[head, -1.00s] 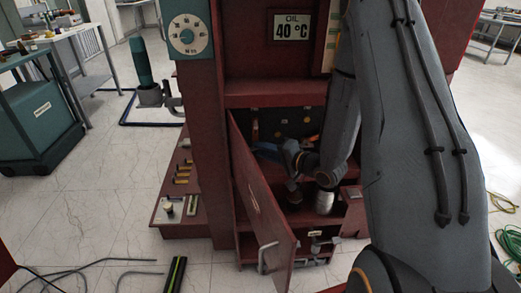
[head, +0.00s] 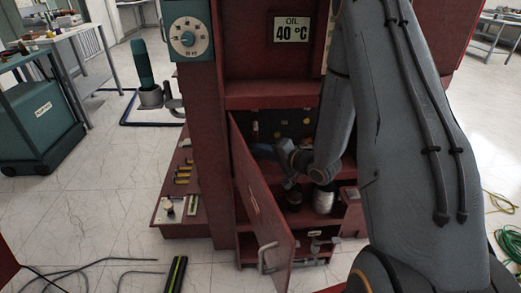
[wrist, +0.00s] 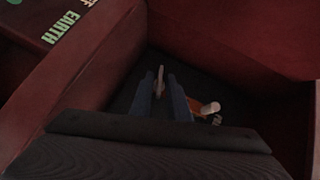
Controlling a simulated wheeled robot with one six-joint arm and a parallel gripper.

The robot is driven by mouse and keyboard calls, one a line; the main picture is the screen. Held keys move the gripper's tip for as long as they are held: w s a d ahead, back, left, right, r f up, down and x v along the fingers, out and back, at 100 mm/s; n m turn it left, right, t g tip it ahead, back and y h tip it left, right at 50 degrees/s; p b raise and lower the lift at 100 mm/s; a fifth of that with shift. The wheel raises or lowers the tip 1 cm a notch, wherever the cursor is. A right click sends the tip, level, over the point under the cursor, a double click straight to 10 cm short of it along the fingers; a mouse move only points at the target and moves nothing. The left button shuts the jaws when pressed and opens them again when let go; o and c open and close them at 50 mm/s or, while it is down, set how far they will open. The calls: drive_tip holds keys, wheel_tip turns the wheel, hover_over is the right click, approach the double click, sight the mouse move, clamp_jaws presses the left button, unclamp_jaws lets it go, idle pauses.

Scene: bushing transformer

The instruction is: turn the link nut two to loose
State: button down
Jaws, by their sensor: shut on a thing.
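My gripper (wrist: 160,97) reaches down into the dark red cabinet, its two dark blue fingers closed on a small grey metal piece (wrist: 160,78) that stands up between their tips. It appears to be a link nut; its number cannot be read. A pale round-ended peg (wrist: 210,108) with an orange part (wrist: 195,103) beside it sits just right of the fingers. In the head view my gripper is mostly hidden behind the open cabinet door (head: 258,190) and my own arm.
The red cabinet walls (wrist: 235,50) close in on both sides. A panel with green "EARTH" lettering (wrist: 68,27) lies at upper left. The door stands open at the cabinet's left side. An oil display (head: 291,27) reads 40 °C.

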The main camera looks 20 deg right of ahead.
drive_tip(key=h+p, duration=0.1)
drive_tip(key=n+g+p, duration=0.1)
drive_tip(key=p, duration=0.1)
drive_tip(key=shift+a+r+h, duration=0.15)
drive_tip(key=shift+r+h, duration=0.25)
drive_tip(key=n+g+h+p, duration=0.1)
drive_tip(key=n+h+p, duration=0.1)
drive_tip(key=shift+a+p, duration=0.15)
drive_tip(key=shift+p, duration=0.2)
drive_tip(key=n+h, duration=0.1)
drive_tip(key=g+h, duration=0.1)
drive_tip(key=h, duration=0.1)
drive_tip(key=n+h, duration=0.1)
drive_tip(key=shift+w+a+n+g+h, duration=0.15)
drive_tip(key=shift+a+n+g+h, duration=0.1)
drive_tip(key=shift+n+g+h, duration=0.05)
drive_tip(key=shift+r, duration=0.1)
drive_tip(key=c, duration=2)
unclamp_jaws()
drive_tip(key=shift+d, duration=0.1)
